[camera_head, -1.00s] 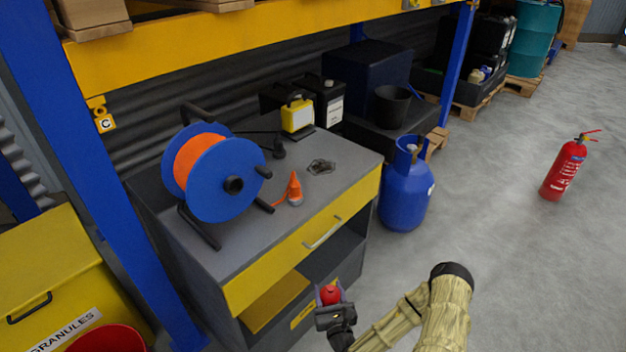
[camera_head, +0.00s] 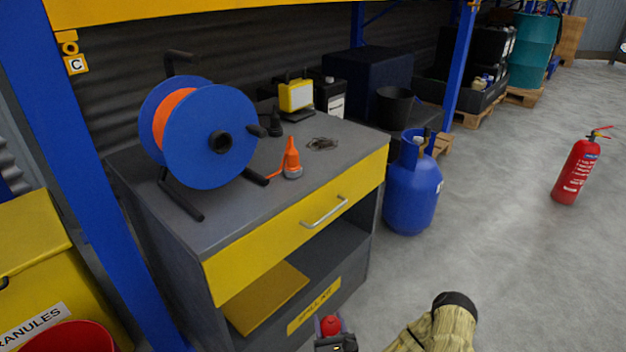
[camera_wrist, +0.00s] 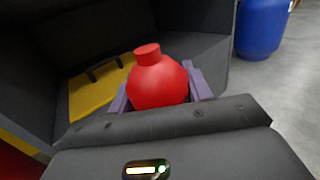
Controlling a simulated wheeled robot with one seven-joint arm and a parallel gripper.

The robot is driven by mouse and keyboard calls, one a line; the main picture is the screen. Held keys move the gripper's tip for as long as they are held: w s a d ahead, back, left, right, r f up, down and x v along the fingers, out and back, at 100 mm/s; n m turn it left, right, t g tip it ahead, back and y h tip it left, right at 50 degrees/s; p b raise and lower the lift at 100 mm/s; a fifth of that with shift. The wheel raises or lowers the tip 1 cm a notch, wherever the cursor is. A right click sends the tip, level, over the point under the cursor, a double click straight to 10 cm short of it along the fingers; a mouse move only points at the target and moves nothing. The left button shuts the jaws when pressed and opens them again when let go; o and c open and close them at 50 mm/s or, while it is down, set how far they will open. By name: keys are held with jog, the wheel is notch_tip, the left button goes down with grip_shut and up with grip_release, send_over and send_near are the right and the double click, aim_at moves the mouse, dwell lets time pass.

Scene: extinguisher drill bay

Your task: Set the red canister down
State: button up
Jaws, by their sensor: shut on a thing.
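The red canister (camera_wrist: 158,82) is round with a short neck and a flat cap, and sits upright in the wrist view. My gripper (camera_head: 331,328) is shut on it, with a purple finger at each side of its body. In the head view the canister (camera_head: 330,325) shows low in the picture, in front of the cabinet (camera_head: 230,235). The wrist view looks past the canister into the cabinet's open lower shelf. The canister's underside is hidden by my gripper.
On the shelf lies a yellow case (camera_wrist: 98,92) with a dark handle. The cabinet top holds a blue-orange cable reel (camera_head: 210,140), an orange cone-shaped item (camera_head: 291,158) and a yellow lamp (camera_head: 297,96). A blue gas cylinder (camera_head: 412,190) stands right of the cabinet.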

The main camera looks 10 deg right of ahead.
notch_tip(320, 180, down, 4)
jog(key=b, duration=0.2)
jog(key=shift+r+b, duration=0.2)
jog(key=shift+b, duration=0.1)
jog(key=shift+a+r, duration=0.15)
